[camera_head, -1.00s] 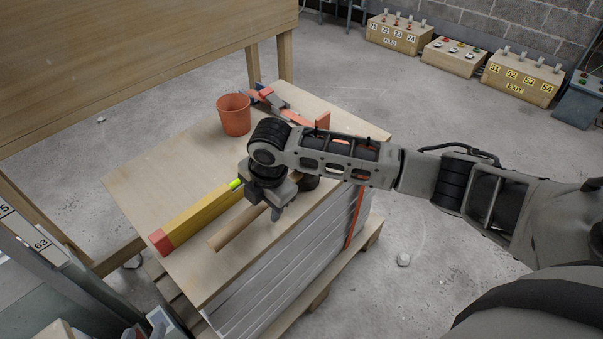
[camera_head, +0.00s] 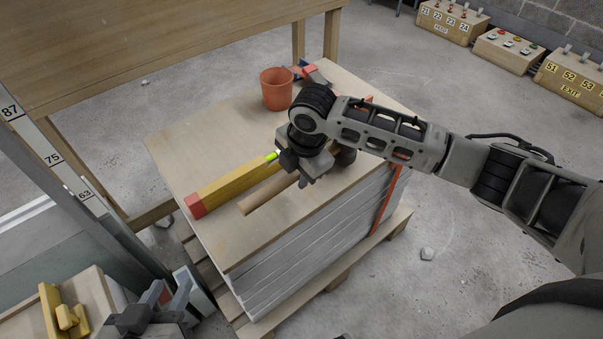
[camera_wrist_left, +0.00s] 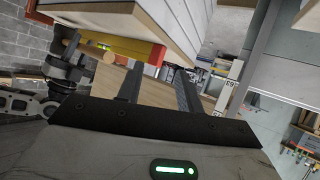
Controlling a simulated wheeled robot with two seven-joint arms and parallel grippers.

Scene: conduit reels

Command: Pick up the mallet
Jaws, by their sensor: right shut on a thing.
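The mallet lies on the plywood top of the stack, its wooden handle (camera_head: 265,194) pointing to the lower left. Its dark head (camera_head: 346,154) is partly hidden behind my right arm. My right gripper (camera_head: 308,180) is shut on the handle near the head, and the handle seems to be still at the level of the board. My left gripper (camera_head: 166,295) is low at the left, away from the mallet. In the left wrist view its two fingers (camera_wrist_left: 158,80) stand apart with nothing between them.
A yellow bar with red end (camera_head: 235,182) lies beside the handle. An orange cup (camera_head: 277,89) and a red-and-grey tool (camera_head: 312,74) stand behind. The plywood board (camera_head: 190,150) is clear at left. A numbered post (camera_head: 60,165) and a box with a yellow piece (camera_head: 68,318) are near my left gripper.

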